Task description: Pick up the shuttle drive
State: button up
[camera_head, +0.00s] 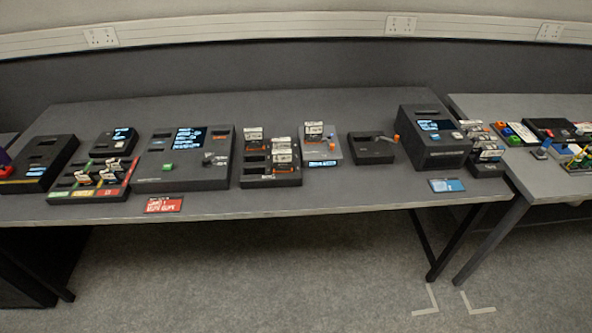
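No label that reads as shuttle drive is legible, so I cannot tell which item it is. Small blocks with white labels and orange edges stand in a dark slotted rack (270,181) at mid table. A similar labelled block (314,130) stands on a grey unit (332,158) to its right. More white-labelled blocks (489,152) are in a small rack beside the tall black box (439,155). Several black-and-white blocks (108,174) sit in a rack with coloured strips (88,193) at the left. My gripper is not in view.
The grey table (330,199) has a mostly clear front strip, with a red card (164,204) and a blue card (446,185) on it. A flat black device (371,149) with an orange-tipped lever lies at mid right. A second table (562,188) stands at right. Open floor (300,270) lies in front.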

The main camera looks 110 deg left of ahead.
aim_at(282, 159)
jog(key=i, duration=0.35)
jog(key=z, duration=0.2)
jog(key=k, duration=0.2)
jog(key=u, duration=3.2)
jog(key=k, duration=0.3)
jog(key=u, duration=1.95)
